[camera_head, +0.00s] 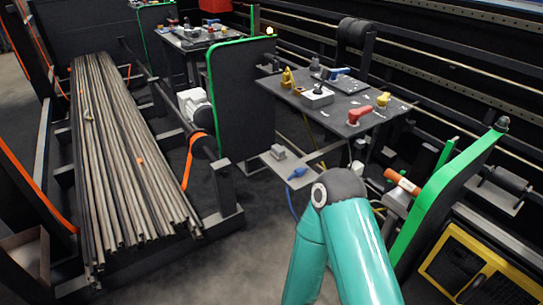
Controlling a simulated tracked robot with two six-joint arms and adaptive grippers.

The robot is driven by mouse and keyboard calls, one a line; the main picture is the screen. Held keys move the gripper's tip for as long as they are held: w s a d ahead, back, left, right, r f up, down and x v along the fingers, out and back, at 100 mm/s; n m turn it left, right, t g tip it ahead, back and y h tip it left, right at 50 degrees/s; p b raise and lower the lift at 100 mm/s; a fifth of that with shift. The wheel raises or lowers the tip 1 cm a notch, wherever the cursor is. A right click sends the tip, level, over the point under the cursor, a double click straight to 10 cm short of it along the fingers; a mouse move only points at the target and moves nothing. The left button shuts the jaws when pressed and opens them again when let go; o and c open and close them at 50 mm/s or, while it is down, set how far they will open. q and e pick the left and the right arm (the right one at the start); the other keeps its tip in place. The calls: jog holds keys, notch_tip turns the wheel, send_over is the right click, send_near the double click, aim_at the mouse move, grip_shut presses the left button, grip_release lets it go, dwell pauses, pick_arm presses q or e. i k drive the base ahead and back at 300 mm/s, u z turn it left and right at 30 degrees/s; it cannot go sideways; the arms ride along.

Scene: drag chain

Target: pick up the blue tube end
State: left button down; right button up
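A small blue piece (298,172), which looks like the blue tube end, lies on a small grey shelf (280,168) below the dark worktable. A thin blue line hangs below the shelf, partly behind my teal arm; I cannot tell whether it joins the blue piece. The bent joint of my arm is just to the right of and nearer than the blue piece, with a gap between them in the picture. Neither of my grippers shows.
The dark worktable (345,118) carries a red part (359,115), yellow parts and a grey block. Green-edged panels stand at left (240,100) and right (440,195). An orange cylinder (402,181) is right of my arm. A rack of long tubes (120,160) fills the left.

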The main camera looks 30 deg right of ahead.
aim_at(300, 172)
jog(key=z, duration=0.35)
jog(key=i, duration=1.15)
jog(key=z, duration=0.65)
jog(key=k, duration=0.8)
jog(key=z, duration=0.25)
jog(key=i, duration=0.85)
jog(key=u, duration=0.1)
